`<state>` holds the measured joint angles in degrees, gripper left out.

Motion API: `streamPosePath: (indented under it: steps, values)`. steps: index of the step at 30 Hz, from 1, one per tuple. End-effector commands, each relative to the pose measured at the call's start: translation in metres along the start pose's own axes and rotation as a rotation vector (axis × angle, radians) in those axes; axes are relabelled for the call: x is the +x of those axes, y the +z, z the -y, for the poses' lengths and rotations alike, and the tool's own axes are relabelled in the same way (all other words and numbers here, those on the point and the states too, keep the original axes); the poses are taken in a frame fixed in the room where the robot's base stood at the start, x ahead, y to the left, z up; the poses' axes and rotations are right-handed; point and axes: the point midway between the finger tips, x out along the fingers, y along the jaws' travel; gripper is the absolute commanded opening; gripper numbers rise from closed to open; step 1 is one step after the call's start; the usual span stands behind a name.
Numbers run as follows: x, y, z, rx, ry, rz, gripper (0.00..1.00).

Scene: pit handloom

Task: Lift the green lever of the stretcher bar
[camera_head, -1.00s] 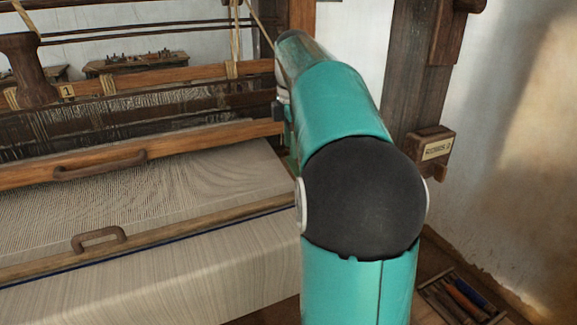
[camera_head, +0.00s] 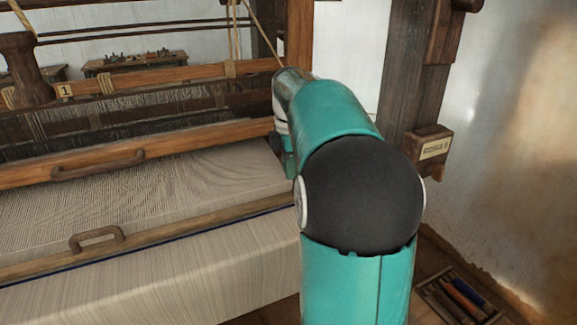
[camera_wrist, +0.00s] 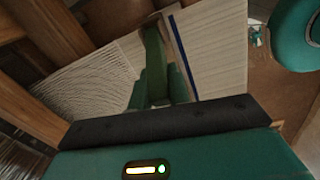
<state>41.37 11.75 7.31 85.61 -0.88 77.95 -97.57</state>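In the wrist view, a dark green upright piece (camera_wrist: 154,65), which looks like the green lever, stands over the pale cloth near its dark blue stripe. My gripper (camera_wrist: 158,90) shows two teal fingers just beyond its black front edge, one on each side of the green piece. The fingers are apart. I cannot tell whether they touch it. The stretcher bar itself is not clearly visible. In the head view, my own arm covers the right end of the loom, and both the gripper and the lever are hidden.
The loom's cloth (camera_head: 160,275) and warp (camera_head: 140,195) fill the left. Wooden beams with handles (camera_head: 97,238) cross it. A dark post (camera_head: 408,85) with a labelled block (camera_head: 430,150) stands right of my arm. A tool tray (camera_head: 455,300) lies at lower right.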

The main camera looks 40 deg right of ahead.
Motion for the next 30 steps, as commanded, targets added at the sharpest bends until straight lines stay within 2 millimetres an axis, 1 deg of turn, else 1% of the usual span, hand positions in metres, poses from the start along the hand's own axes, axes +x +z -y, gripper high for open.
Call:
streamPosePath:
  steps: [7, 15, 18, 26, 27, 29, 30]
  values:
    - [0.002, -0.003, 0.001, -0.004, 0.003, 0.028, 0.0]
    - [0.009, -0.013, 0.003, -0.02, 0.032, 0.194, 0.0]
    - [0.01, -0.013, 0.003, -0.021, 0.038, 0.224, 0.0]
    - [0.01, -0.013, 0.003, -0.02, 0.039, 0.228, 0.0]
    - [0.01, -0.013, 0.003, -0.02, 0.039, 0.228, 0.2]
    - [0.01, -0.013, 0.003, -0.02, 0.04, 0.228, 0.32]
    - [0.01, -0.013, 0.003, -0.02, 0.04, 0.228, 0.4]
